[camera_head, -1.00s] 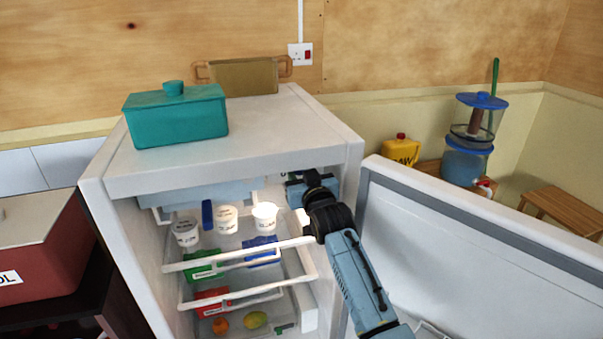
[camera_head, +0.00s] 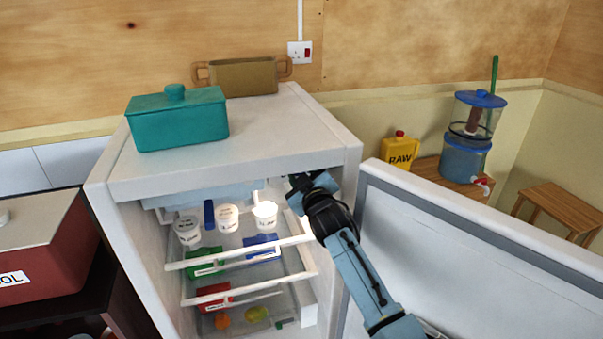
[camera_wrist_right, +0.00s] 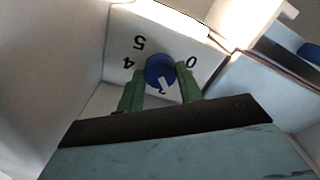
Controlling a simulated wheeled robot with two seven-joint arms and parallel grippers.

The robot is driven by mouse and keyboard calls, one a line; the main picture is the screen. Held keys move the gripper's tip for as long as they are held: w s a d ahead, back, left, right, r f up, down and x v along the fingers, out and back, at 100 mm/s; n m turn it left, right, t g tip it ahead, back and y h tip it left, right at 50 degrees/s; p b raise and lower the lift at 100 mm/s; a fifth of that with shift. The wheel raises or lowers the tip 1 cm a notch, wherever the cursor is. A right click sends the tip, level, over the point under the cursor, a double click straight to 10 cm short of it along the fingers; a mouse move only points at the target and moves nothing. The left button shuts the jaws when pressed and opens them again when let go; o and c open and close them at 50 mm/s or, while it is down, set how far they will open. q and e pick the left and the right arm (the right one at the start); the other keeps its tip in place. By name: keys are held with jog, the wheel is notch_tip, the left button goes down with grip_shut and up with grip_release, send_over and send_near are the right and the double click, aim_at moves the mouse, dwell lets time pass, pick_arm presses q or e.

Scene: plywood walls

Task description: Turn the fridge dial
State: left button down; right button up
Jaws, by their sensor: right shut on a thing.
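The open fridge (camera_head: 225,172) stands in the middle of the head view. Its blue round dial (camera_wrist_right: 160,72) shows in the right wrist view, on a white panel with the numbers 0, 4 and 5 readable. A white pointer mark on the dial faces down toward my gripper. My right gripper (camera_wrist_right: 161,88) has its green fingers on either side of the dial and is shut on it. In the head view my right gripper (camera_head: 300,185) reaches into the upper right of the fridge, and the dial is hidden there. My left gripper is not in view.
The open fridge door (camera_head: 470,250) stands to the right of my arm. White tubs (camera_head: 228,217) and boxes sit on the shelves. A teal lidded box (camera_head: 180,120) rests on top of the fridge. A red box (camera_head: 45,245) stands at left.

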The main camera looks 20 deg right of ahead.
dwell(0.5)
jog(key=o, duration=1)
jog(key=shift+s, duration=0.1)
jog(key=s, duration=1.3)
jog(key=shift+d, duration=0.2)
jog(key=shift+s, duration=0.1)
